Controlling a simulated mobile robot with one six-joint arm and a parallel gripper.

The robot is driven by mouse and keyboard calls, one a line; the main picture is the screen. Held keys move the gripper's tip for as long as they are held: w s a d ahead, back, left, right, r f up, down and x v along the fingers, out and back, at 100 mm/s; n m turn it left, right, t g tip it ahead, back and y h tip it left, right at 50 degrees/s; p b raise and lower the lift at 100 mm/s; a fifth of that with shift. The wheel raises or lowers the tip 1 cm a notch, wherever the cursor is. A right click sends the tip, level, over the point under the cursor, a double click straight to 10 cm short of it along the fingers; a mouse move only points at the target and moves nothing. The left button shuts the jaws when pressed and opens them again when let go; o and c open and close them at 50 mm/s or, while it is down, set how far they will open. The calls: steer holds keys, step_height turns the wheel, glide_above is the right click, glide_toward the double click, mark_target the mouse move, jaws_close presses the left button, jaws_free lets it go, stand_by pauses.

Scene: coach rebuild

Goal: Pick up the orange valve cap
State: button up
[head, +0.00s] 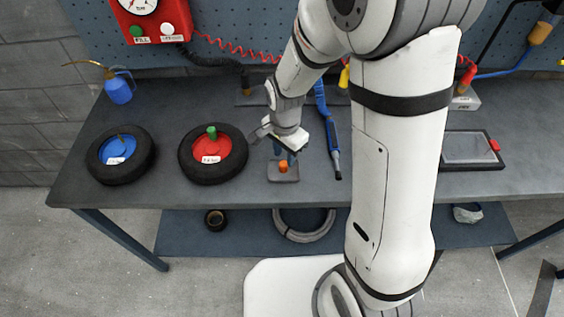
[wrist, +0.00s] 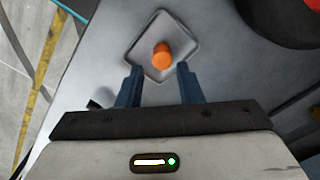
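The orange valve cap (head: 283,166) stands on a small square grey tray (head: 291,176) on the bench, near its front edge. In the wrist view the cap (wrist: 162,56) is a short orange cylinder inside the tray (wrist: 140,54). My gripper (wrist: 158,72) is open, with its two blue fingers apart and nothing between them. The fingertips reach the near side of the tray, and the cap lies just beyond them, roughly centred between them. In the head view my gripper (head: 284,153) is just behind and above the cap; the wrist partly hides the fingers.
A wheel with a red hub (head: 211,150) and green cap lies left of the tray, and a blue-hubbed wheel (head: 120,152) further left. A blue tool (head: 328,135) lies to the right. A tablet (head: 470,149) is far right. Bare bench (head: 312,192) surrounds the tray.

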mark_target(283, 162)
steer(key=shift+w+a+f+p, duration=0.1)
steer(key=shift+f+p, duration=0.2)
steer(key=shift+f, duration=0.95)
steer(key=shift+a+f+p, duration=0.1)
steer(key=shift+f+p, duration=0.2)
steer(key=shift+f, duration=0.9)
steer(key=shift+c, duration=0.4)
jaws_close()
